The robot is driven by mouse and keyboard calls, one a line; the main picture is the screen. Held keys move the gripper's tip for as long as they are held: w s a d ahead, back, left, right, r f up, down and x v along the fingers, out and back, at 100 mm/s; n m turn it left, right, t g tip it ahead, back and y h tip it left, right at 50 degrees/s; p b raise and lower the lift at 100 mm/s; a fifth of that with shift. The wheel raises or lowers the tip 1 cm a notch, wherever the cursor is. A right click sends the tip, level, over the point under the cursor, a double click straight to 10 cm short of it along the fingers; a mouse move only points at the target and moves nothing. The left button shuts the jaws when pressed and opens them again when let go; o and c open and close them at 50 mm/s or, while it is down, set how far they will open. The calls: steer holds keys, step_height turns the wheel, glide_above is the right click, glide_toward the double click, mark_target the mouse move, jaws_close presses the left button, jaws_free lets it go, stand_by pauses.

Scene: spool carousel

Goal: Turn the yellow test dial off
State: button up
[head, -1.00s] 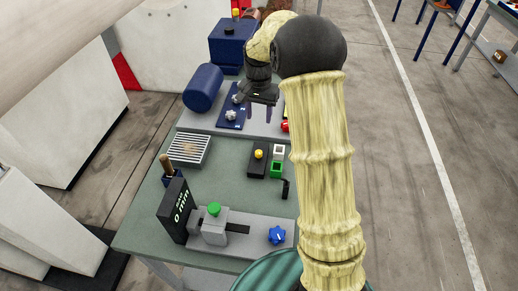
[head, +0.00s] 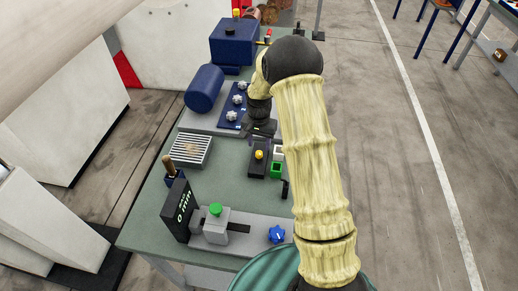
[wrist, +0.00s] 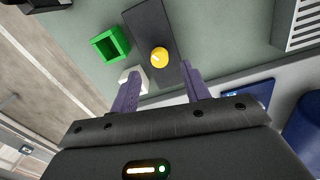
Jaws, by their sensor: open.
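The yellow dial (head: 259,154) is a small round knob on a dark rectangular plate (head: 257,170) on the green bench top. In the wrist view the yellow dial (wrist: 159,57) shows whole with a small pale mark; I cannot tell which setting it points to. My gripper (head: 262,138) is at the far end of the dial plate. In the wrist view my gripper (wrist: 160,72) is open and empty, its two purple fingers spread apart with the dial just beyond the gap between them. I see no contact with the dial.
A green open box (head: 276,170) and a white one (head: 278,152) stand close beside the plate. A blue panel with several grey knobs (head: 231,116) lies behind.

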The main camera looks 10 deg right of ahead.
mark_target(259, 153)
step_height(259, 153, down, 5)
steer(key=shift+f+p, duration=0.1)
steer(key=shift+p, duration=0.4)
steer(key=c, duration=1)
